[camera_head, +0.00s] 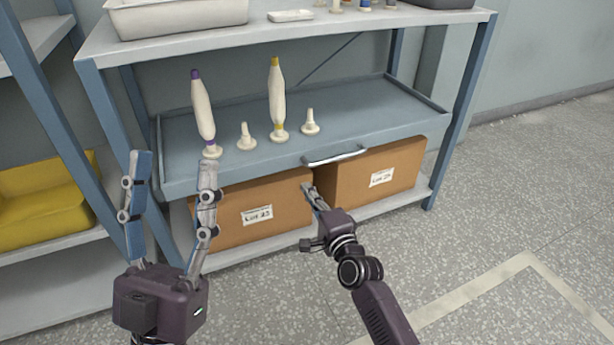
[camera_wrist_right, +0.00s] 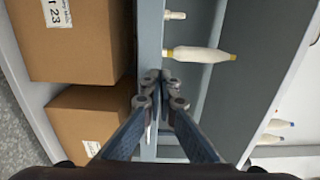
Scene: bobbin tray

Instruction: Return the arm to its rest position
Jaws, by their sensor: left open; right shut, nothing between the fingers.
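My left gripper (camera_head: 174,160) is open and empty in front of the left part of the shelf, its fingers pointing up. Its right fingertip overlaps the base of the purple-tipped bobbin in the head view; I cannot tell whether they touch. My right gripper (camera_head: 306,188) is shut and empty just below the tray handle (camera_head: 335,156), close to the tray's front edge. It also shows shut in the right wrist view (camera_wrist_right: 160,75). The blue-grey tray (camera_head: 370,118) holds a purple-tipped bobbin (camera_head: 202,108), a yellow-tipped bobbin (camera_head: 277,95) and two bare pegs (camera_head: 245,137), (camera_head: 310,123), all upright.
Two cardboard boxes (camera_head: 285,210), (camera_head: 350,192) stand on the lower shelf below the tray. A white bin (camera_head: 180,18) and small items are on the top shelf. A yellow bin (camera_head: 40,205) sits on a left rack. Open floor lies at the right.

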